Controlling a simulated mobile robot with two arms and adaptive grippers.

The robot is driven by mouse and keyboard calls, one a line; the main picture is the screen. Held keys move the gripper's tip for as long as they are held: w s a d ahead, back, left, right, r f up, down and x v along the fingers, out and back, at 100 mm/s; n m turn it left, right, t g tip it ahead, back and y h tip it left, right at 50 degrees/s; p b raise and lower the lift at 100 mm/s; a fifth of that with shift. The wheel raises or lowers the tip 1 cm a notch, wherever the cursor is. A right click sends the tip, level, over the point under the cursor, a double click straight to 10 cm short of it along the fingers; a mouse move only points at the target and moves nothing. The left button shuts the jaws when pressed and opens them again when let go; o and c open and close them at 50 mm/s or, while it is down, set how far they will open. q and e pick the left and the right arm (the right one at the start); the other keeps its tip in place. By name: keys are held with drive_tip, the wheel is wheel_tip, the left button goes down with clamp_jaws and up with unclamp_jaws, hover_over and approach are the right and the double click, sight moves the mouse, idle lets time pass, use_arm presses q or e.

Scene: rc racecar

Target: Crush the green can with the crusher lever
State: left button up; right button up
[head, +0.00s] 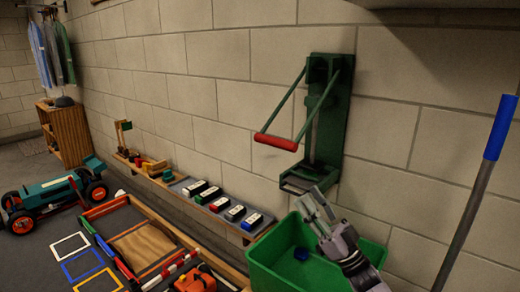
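The can crusher (329,125) is a tall dark green frame fixed to the block wall, right of the middle. Its lever ends in a red handle (276,142) that sticks out from the wall at about mid-height of the frame. The crusher's base (297,184) is a small ledge at the bottom. I cannot make out a green can on it. My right gripper (314,204) is just below and right of the base, above the green bin. Its fingers are seen close together, and whether they hold anything is unclear. My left gripper is out of view.
A broom-like pole (480,180) with a blue grip leans at right. A wall shelf (184,188) holds small toys. A teal racecar (45,196) is at far left.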

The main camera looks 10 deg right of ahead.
sight(273, 143)
drive_tip(key=b+x, duration=0.1)
drive_tip(key=x, duration=1.5)
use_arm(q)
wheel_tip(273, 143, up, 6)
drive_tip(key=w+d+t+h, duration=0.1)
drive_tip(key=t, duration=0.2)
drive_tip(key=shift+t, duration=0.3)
use_arm(e)
drive_tip(key=shift+w+a+r, duration=0.15)
drive_tip(key=shift+w+r, duration=0.1)
drive_tip(key=shift+r, duration=0.2)
drive_tip(key=shift+c, duration=0.5)
clamp_jaws()
